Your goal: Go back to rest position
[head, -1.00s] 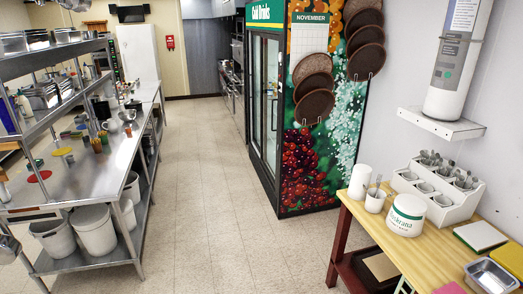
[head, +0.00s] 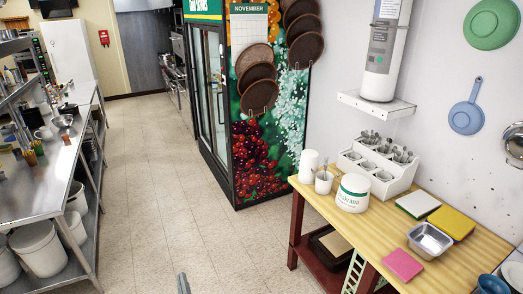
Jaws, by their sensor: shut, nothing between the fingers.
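Only a narrow grey tip of my gripper (head: 183,284) shows, at the bottom edge of the head view, in front of the tiled floor. It looks like fingers held together with nothing in them. The rest of my gripper and my arm is below the picture. It is apart from the wooden table (head: 395,232) at the right and the steel counter (head: 50,170) at the left.
The tiled aisle (head: 150,170) is clear. A drinks fridge (head: 215,100) stands at the back. The table bears a white tub (head: 353,194), a cutlery holder (head: 385,173), a steel pan (head: 430,240) and sponges. Pans hang on the right wall.

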